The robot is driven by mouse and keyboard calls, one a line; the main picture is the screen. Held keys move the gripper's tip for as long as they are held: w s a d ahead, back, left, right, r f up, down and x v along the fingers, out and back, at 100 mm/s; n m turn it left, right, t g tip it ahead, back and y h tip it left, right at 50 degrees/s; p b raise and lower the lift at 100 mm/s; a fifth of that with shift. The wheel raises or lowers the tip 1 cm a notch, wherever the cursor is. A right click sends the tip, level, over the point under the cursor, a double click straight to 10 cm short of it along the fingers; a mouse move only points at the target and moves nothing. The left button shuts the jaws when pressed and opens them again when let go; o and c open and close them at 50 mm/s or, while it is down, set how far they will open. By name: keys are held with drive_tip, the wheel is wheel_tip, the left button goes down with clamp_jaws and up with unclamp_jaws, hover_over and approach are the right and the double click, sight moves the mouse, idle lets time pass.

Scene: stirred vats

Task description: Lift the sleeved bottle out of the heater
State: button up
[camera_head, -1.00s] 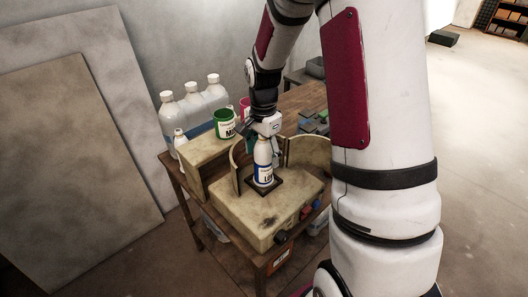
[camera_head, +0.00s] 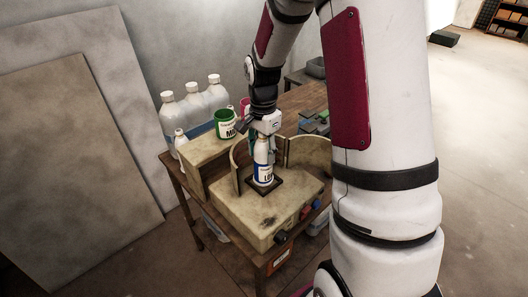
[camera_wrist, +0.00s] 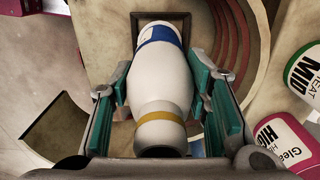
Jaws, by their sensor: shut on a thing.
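The sleeved bottle (camera_head: 263,160) is white with a blue label band and stands upright on the dark square plate (camera_head: 266,187) of the heater (camera_head: 257,217), a worn beige box. In the wrist view the bottle (camera_wrist: 163,85) lies between the teal finger pads, with a yellow band near its neck. My gripper (camera_wrist: 165,100) is shut on the bottle from behind and above. In the head view my gripper (camera_head: 267,140) is at the bottle's upper part. The bottle's base is set at the dark square opening (camera_wrist: 160,19); whether it is lifted at all I cannot tell.
Curved beige shields (camera_head: 308,151) stand around the bottle. A pink tub (camera_wrist: 280,137) is close right in the wrist view.

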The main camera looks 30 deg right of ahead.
drive_tip(key=shift+r+p, duration=1.45)
drive_tip(key=shift+r, duration=5.45)
drive_tip(key=shift+s, duration=0.1)
drive_tip(key=s+a+p, duration=0.2)
drive_tip(key=s+p, duration=0.1)
drive_tip(key=s, duration=0.9)
drive_tip(key=shift+s+a+p, duration=0.2)
drive_tip(key=shift+s+p, duration=0.1)
drive_tip(key=shift+p, duration=0.1)
